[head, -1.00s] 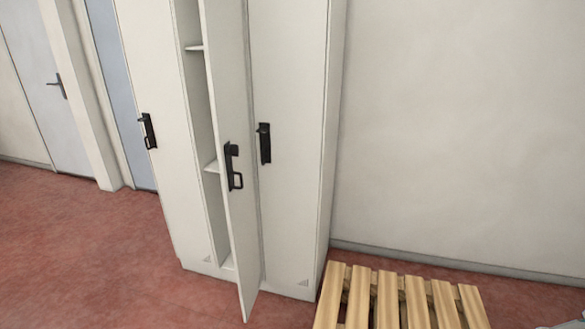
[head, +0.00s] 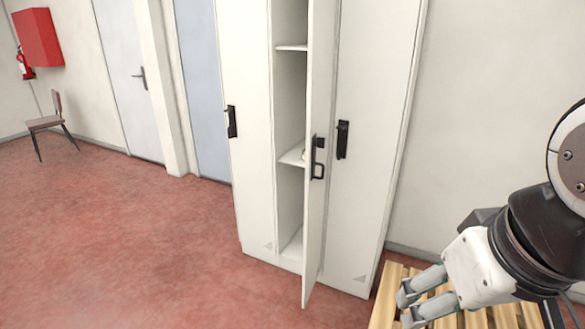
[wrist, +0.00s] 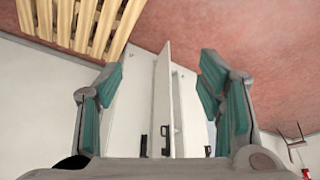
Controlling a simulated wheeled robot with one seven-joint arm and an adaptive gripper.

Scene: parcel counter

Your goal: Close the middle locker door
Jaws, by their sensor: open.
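The middle locker door (head: 316,228) stands open in the head view, swung outward so that I see it nearly edge-on, with a black handle (head: 318,158) on it. Shelves (head: 292,157) show in the open middle locker. The left locker door (head: 250,150) and right locker door (head: 368,120) are shut. My gripper (head: 407,303) is at the lower right, in front of the lockers and apart from the door. In the wrist view, which appears upside down, the open door (wrist: 163,95) shows between the two spread, empty fingers of my gripper (wrist: 160,85).
A wooden slatted pallet (head: 385,292) lies on the floor right of the lockers, partly behind my gripper. The red floor (head: 150,240) left of and before the lockers is clear. A chair (head: 50,122) stands far left under a red box (head: 37,37).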

